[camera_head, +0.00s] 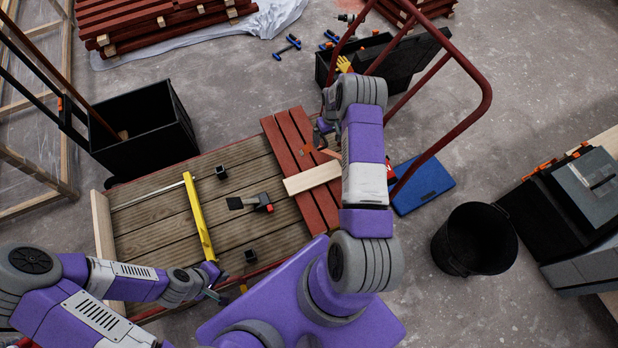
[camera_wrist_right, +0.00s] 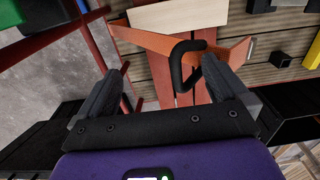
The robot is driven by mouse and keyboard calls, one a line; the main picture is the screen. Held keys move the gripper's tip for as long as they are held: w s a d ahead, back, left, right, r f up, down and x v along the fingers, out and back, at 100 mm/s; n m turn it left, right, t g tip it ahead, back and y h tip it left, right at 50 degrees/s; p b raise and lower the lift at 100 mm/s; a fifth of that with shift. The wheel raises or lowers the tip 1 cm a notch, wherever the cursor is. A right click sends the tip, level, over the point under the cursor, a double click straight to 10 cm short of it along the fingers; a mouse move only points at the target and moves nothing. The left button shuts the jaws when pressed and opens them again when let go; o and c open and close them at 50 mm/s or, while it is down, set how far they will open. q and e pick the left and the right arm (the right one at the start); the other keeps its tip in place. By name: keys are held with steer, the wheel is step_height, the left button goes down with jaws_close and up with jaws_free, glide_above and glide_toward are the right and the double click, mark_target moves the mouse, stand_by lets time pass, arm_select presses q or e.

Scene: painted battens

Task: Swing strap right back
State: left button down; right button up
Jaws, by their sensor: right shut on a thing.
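The strap is a flat orange-brown bar (camera_wrist_right: 160,43) with a bent black handle (camera_wrist_right: 186,48). In the right wrist view it spans across, above red boards and below a pale wood block. In the head view a small part of the strap (camera_head: 308,151) shows over the red boards (camera_head: 281,143). My right gripper (camera_head: 323,129) is at the far end of these boards, partly hidden by its arm. In the right wrist view my right gripper (camera_wrist_right: 165,78) is shut on the handle. My left gripper (camera_head: 219,284) is near the front deck edge, by a yellow bar (camera_head: 199,217); its jaw gap is unclear.
A pale batten (camera_head: 312,177) lies across the red boards. A black-bladed tool (camera_head: 250,203) and small black blocks (camera_head: 221,172) lie on the deck (camera_head: 150,221). A red tubular frame (camera_head: 466,117) rises at the right. A black bin (camera_head: 144,126) stands left; a bucket (camera_head: 475,240) stands right.

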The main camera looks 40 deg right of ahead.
steer(key=shift+s+d+r+p, duration=0.2)
steer(key=shift+s+d+p, duration=0.1)
steer(key=shift+d, duration=0.25)
steer(key=shift+s+d+r+p, duration=0.15)
steer(key=shift+d+p, duration=0.15)
steer(key=shift+d, duration=0.2)
steer(key=shift+d+r, duration=0.1)
steer(key=shift+r, duration=0.2)
steer(key=shift+c, duration=0.7)
steer(key=shift+w+r+p, duration=0.1)
steer(key=shift+r+p, duration=0.5)
steer(key=shift+r, duration=0.05)
steer(key=c, duration=0.7)
steer(key=r, duration=0.1)
steer(key=r+p, duration=0.1)
steer(key=r, duration=0.1)
steer(key=shift+w+a+r+p, duration=0.1)
steer(key=shift+a+p, duration=0.15)
steer(key=shift+p, duration=0.05)
